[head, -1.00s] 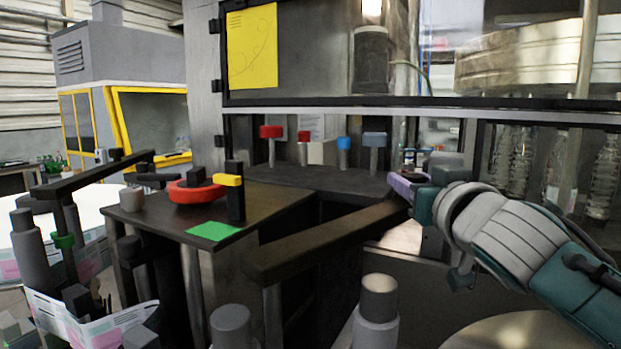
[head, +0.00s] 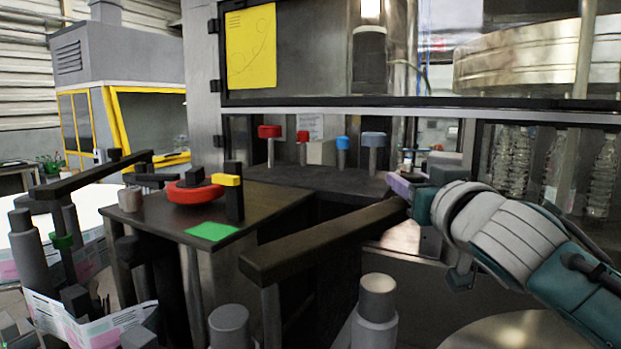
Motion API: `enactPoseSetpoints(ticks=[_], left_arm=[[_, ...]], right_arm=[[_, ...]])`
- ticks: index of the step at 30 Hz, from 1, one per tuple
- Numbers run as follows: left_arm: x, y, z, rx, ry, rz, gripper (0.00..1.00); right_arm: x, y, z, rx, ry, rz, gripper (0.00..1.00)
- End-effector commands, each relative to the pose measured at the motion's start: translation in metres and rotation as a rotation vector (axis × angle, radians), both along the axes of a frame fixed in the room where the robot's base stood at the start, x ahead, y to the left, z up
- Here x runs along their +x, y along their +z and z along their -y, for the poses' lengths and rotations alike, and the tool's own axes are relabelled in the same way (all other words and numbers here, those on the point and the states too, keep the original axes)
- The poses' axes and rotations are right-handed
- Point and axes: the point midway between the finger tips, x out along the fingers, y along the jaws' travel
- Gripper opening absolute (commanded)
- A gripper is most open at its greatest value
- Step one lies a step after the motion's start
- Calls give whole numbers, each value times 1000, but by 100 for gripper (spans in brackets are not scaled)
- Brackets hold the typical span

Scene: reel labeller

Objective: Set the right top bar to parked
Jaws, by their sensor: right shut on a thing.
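The right top bar (head: 320,240) is a long dark brown bar, raised on a post under its near end. It slants from the middle foreground up to the right. My right gripper (head: 406,196), on a white and teal arm from the right, is shut on the bar's far end. A purple piece shows at the gripper; its fingertips are partly hidden. A second dark bar (head: 92,174) is at the left, on a post with a green collar. My left gripper is not in view.
A dark table (head: 265,205) with a red ring (head: 193,192), a yellow-topped black post (head: 234,195) and a green patch (head: 211,231) stands left of the bar. Red, blue and grey knobs stand behind. Grey cylinders (head: 375,305) stand in front.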

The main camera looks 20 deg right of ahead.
Motion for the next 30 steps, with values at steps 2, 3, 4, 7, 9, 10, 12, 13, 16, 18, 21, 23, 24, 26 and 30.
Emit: enactPoseSetpoints(ticks=[2,3,4,7,9,10,12,13,16,18,21,23,24,26,30], left_arm=[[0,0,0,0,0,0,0],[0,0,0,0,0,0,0],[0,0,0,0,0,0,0],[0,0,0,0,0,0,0],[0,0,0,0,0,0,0],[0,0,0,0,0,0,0],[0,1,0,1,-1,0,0],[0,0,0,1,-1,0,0],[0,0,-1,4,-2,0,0],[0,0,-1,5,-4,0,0],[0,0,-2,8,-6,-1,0],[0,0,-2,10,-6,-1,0],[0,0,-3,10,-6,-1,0],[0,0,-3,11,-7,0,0],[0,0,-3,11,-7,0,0]], right_arm=[[4,1,-2,0,15,1,0],[8,1,-3,-1,32,0,0],[12,1,-5,-1,48,1,0],[25,1,-11,-2,105,0,0],[31,1,-14,-3,135,0,0],[33,1,-15,-2,144,2,0],[35,0,-16,0,154,0,0],[35,0,-17,0,156,0,0],[35,0,-17,0,157,-1,0],[35,-1,-17,0,156,-1,0],[35,-1,-18,1,156,-2,48],[35,-1,-18,2,156,-2,55],[35,-1,-17,1,156,-1,59],[35,-1,-17,1,156,-1,66],[35,0,-17,0,155,0,74]])
